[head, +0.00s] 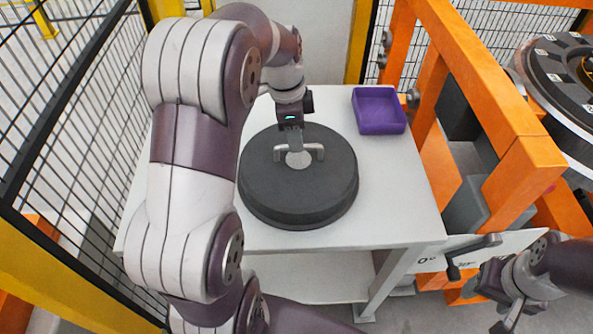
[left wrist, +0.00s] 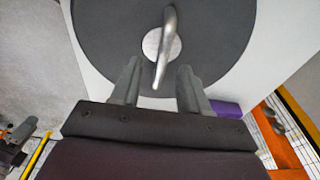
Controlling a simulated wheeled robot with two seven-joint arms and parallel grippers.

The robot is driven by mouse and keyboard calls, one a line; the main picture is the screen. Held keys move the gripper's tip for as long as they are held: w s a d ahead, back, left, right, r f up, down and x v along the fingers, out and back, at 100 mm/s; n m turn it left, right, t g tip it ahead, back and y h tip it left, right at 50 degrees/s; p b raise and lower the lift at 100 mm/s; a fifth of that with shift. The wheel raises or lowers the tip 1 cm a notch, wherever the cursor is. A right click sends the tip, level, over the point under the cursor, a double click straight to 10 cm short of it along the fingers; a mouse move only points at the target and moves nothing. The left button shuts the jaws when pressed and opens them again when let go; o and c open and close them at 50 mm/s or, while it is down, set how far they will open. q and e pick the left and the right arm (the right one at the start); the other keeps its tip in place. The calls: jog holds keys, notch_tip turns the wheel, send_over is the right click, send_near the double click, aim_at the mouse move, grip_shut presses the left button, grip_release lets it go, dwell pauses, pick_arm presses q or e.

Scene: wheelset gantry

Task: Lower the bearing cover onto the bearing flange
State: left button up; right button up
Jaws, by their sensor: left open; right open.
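The bearing cover (head: 297,195) is a dark round disc lying flat on a white table. A silver bar handle (head: 314,151) stands over a light round patch at its middle. My left gripper (head: 293,149) is over the middle of the cover, pointing down at the handle. In the left wrist view its two fingers (left wrist: 157,78) are apart, and the near end of the handle (left wrist: 168,40) shows between their tips. Whether they touch it I cannot tell. My right gripper (head: 507,318) is open and empty at the lower right. I cannot identify the bearing flange with certainty.
A purple open bin (head: 379,129) sits at the table's (head: 400,220) back right. An orange frame (head: 530,165) stands right of the table, with a large dark, labelled round part (head: 562,75) beyond it. A crank (head: 470,252) is near my right gripper. Black mesh fence (head: 70,120) borders the left.

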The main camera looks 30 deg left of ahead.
aim_at(298, 162)
pick_arm(q)
jog(key=f, duration=0.4)
jog(key=shift+w+d+f+b, duration=0.3)
jog(key=shift+w+d+f, duration=0.1)
jog(key=shift+s+a, duration=0.1)
jog(key=shift+r, duration=0.1)
jog(key=shift+f, duration=0.25)
grip_shut()
dwell(1.2)
